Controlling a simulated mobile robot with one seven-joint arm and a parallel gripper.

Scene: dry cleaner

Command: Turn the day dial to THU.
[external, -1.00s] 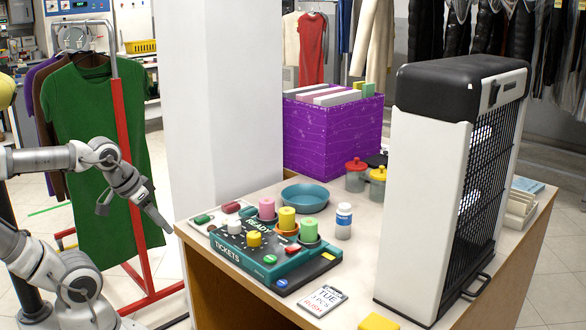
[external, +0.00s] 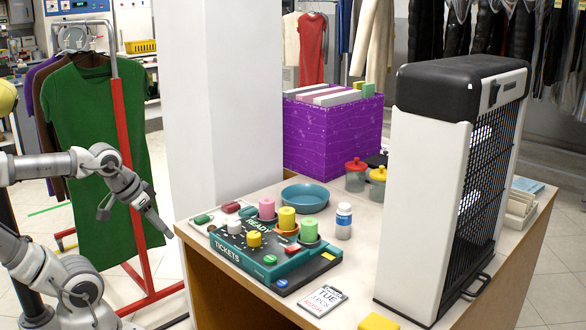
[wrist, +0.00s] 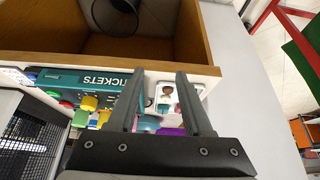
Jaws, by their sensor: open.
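A teal and black console (external: 262,270) marked READY and TICKETS lies on the desk in the external view. It carries a white knob (external: 234,227), a yellow knob (external: 254,239), and red, green and blue buttons. I cannot read day marks on it, so I cannot tell which part is the day dial. The console also shows in the wrist view (wrist: 70,78), partly behind a finger. My gripper (external: 168,234) is left of the desk's near-left edge, apart from the console. In the wrist view my gripper (wrist: 160,72) is open with nothing held.
Pink, yellow and green cylinders (external: 287,217) stand behind the console. A blue bowl (external: 304,197), a white bottle (external: 343,221) and a TUE card (external: 322,300) are nearby. A tall white heater-like unit (external: 425,200) blocks the right. A red rack post (external: 129,170) stands behind my arm.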

